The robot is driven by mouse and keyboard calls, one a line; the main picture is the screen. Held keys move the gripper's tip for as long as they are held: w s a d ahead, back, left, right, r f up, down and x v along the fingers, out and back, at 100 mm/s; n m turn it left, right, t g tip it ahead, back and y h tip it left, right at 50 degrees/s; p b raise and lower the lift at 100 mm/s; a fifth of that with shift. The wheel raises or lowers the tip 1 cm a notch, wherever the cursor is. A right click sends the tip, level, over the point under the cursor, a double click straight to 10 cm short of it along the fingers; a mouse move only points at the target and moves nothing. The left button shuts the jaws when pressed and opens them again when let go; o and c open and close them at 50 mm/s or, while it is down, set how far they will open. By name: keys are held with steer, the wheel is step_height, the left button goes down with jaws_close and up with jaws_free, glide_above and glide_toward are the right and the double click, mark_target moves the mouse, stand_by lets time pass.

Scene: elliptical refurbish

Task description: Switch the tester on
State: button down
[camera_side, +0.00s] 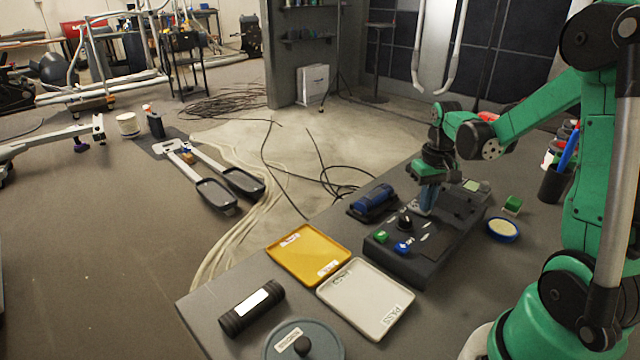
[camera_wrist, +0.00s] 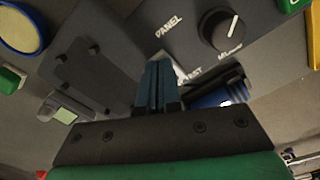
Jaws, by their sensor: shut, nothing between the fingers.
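The tester is a dark box (camera_side: 408,270) on the bench, with a black knob (camera_side: 405,223), a green button (camera_side: 381,237) and a blue button (camera_side: 403,247) on top. In the wrist view the tester's panel (camera_wrist: 190,47) shows "PANEL" lettering and the knob (camera_wrist: 222,31). My gripper (camera_side: 424,212) points down over the tester, right of the knob. Its blue fingers are together and empty in the wrist view (camera_wrist: 157,66). A pale piece (camera_wrist: 180,68) shows partly beside the fingertips; I cannot tell whether they touch. No switch shows clearly.
A yellow tray (camera_side: 308,254) and a white tray (camera_side: 366,298) lie left of the tester. A blue cylinder in a black cradle (camera_side: 372,202) stands behind it. A round blue-rimmed dish (camera_side: 503,229) and a green block (camera_side: 512,204) are at right. A black cylinder (camera_side: 252,306) lies in front.

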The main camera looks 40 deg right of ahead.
steer(key=shift+f, duration=0.15)
steer(key=shift+r, duration=3.5)
